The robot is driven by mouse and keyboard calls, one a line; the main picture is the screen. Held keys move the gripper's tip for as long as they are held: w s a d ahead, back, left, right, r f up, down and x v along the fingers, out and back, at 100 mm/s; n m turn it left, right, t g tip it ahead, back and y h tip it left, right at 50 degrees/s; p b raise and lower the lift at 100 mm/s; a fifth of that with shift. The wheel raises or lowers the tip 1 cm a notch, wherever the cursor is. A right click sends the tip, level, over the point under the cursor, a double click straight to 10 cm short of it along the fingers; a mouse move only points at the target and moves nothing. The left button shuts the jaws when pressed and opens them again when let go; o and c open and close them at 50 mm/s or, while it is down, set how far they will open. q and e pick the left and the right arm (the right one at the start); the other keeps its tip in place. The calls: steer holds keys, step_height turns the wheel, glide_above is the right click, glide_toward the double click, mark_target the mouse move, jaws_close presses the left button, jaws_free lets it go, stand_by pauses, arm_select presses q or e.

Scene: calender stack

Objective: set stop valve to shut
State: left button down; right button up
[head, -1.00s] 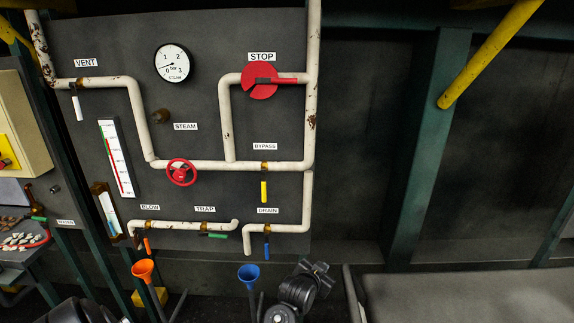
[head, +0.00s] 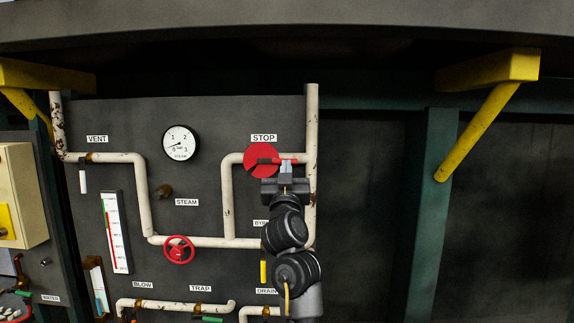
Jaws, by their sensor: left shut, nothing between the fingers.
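The stop valve (head: 261,152) is a red disc with a dark notch, under the STOP label on the upper right of the dark panel. My left gripper (head: 286,166) is shut and empty, pointing up at the right part of the handle. Its fingertips overlap the handle in the view; I cannot tell whether they touch it. The gripper and arm hide part of the pipe and the BYPASS label. My right gripper is not in view.
A red handwheel (head: 179,250) sits on the lower pipe, left of my arm. A yellow bypass lever (head: 263,271) hangs close beside my arm. A steam gauge (head: 180,144) is at upper left. A grey beam (head: 300,15) crosses above.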

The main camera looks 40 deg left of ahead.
mark_target(271, 159)
arm_select(q)
steer(key=p+x, duration=0.5)
steer(key=x, duration=0.5)
step_height(271, 159, down, 4)
steer(key=shift+w+f+p, duration=0.15)
steer(key=shift+p, duration=0.35)
